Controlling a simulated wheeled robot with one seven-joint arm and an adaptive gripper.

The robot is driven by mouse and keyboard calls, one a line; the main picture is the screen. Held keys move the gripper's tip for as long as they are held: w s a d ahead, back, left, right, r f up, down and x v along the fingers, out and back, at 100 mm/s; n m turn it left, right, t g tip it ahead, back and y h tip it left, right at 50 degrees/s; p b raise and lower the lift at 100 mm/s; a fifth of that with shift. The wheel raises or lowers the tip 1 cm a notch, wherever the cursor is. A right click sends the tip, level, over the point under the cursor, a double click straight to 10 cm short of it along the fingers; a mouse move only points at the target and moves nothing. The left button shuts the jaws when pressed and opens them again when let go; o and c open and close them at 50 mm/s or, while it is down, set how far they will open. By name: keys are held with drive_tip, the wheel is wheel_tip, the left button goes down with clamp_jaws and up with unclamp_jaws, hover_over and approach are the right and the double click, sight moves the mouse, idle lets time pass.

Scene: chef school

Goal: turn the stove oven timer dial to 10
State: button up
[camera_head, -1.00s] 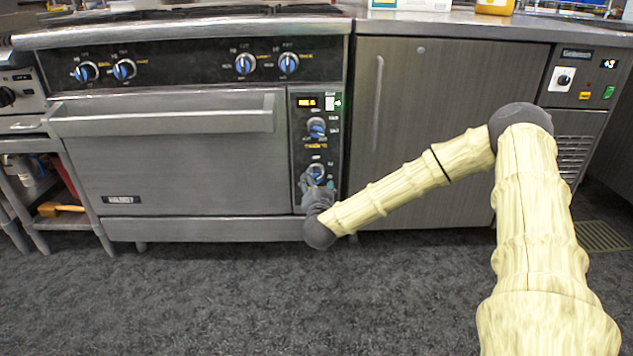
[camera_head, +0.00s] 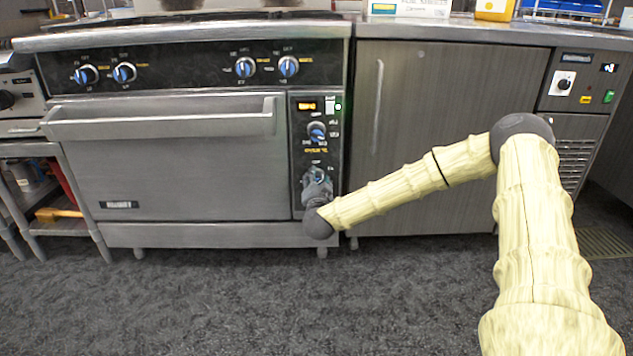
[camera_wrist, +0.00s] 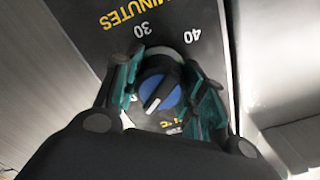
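The oven timer dial is the lower knob on the narrow black panel right of the oven door. In the wrist view the timer dial (camera_wrist: 160,92) has a round blue face with a pale pointer bar slanting toward lower left. The yellow word MINUTES and the marks 30 and 40 show around it; other marks are hidden by my fingers. My gripper (camera_wrist: 163,76) is open, with one green-padded finger on each side of the dial. I cannot tell whether the pads touch it. In the head view my gripper (camera_head: 317,186) covers most of the dial.
The upper oven knob (camera_head: 317,131) sits just above my gripper. The oven door handle (camera_head: 165,119) sticks out to the left. A grey cabinet (camera_head: 430,120) stands right of the stove. The floor in front is clear.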

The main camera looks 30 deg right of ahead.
drive_tip(key=shift+r+m+p, duration=0.1)
drive_tip(key=shift+m+p, duration=0.2)
drive_tip(key=shift+p, duration=0.1)
drive_tip(key=shift+m, duration=0.3)
drive_tip(key=o, duration=1)
drive_tip(key=v, duration=1.2)
drive_tip(key=shift+s, duration=0.1)
